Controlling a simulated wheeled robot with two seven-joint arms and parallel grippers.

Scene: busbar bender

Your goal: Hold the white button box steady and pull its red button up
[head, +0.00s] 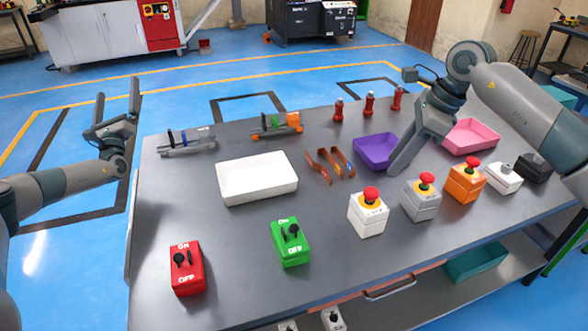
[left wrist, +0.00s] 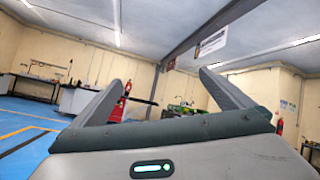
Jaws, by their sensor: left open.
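The white button box (head: 368,219) stands upright near the middle front of the table. Its red mushroom button (head: 371,194) sits on top over a yellow ring. My left gripper (head: 118,95) is raised beyond the table's left edge, far from the box. It is open and empty; its spread fingers also show in the left wrist view (left wrist: 165,80). My right gripper (head: 395,168) points down behind the grey button box, beside the purple tray, apart from the white box. Its fingers overlap in the head view, so its opening is hidden.
A grey button box (head: 420,204) and an orange one (head: 465,187) stand right of the white box. The green switch box (head: 290,246) and red switch box (head: 186,272) are left. A white tray (head: 228,199) and purple tray (head: 360,153) lie behind.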

